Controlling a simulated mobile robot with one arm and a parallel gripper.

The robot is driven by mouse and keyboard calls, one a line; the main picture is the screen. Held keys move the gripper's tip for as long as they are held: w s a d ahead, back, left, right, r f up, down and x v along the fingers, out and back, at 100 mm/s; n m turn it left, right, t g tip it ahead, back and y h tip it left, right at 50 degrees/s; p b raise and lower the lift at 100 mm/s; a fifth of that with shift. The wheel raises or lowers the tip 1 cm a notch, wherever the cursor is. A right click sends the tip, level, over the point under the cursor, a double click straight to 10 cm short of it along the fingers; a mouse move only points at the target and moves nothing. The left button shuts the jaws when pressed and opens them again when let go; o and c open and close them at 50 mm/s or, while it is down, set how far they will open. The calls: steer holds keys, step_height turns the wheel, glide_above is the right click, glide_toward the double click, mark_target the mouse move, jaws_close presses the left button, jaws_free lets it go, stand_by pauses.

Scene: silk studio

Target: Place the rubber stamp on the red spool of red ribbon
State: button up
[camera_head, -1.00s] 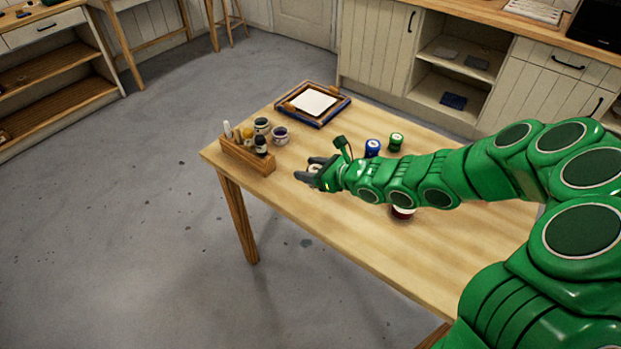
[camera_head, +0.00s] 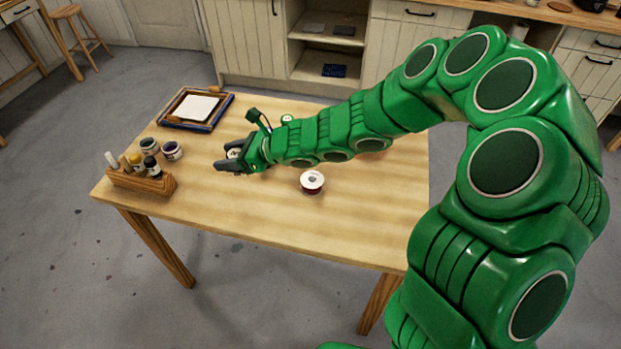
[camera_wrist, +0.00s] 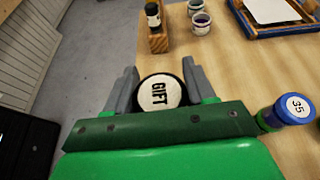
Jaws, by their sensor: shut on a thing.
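My gripper (camera_head: 226,159) is shut on the rubber stamp (camera_head: 236,153), over the left part of the table. In the wrist view the stamp's round white top (camera_wrist: 160,92) reads "GIFT" and sits between the two grey fingers of my gripper (camera_wrist: 160,70). The rest of the stamp is hidden. The red spool (camera_head: 312,183), with a white top and dark red ribbon, stands upright on the table, to the right of my gripper and on the near side of my arm. Its top is bare. The wrist view does not show it.
A wooden caddy with bottles (camera_head: 142,181) and small jars (camera_head: 172,151) stand left of my gripper. A framed tray (camera_head: 196,109) lies at the back. A green spool (camera_head: 287,118) shows behind my arm; a blue spool (camera_wrist: 289,108) shows in the wrist view. The table's front right is clear.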

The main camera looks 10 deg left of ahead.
steer(key=s+d+r, duration=0.1)
steer(key=d+r, duration=0.1)
steer(key=d, duration=0.9)
steer(key=s+d+r, duration=0.1)
steer(key=d+r, duration=0.1)
steer(key=d, duration=1)
glide_above(307, 178)
steer(key=shift+f, duration=6.55)
steer(key=o, duration=1.1)
steer(key=shift+f, duration=0.1)
steer(key=shift+c, duration=0.2)
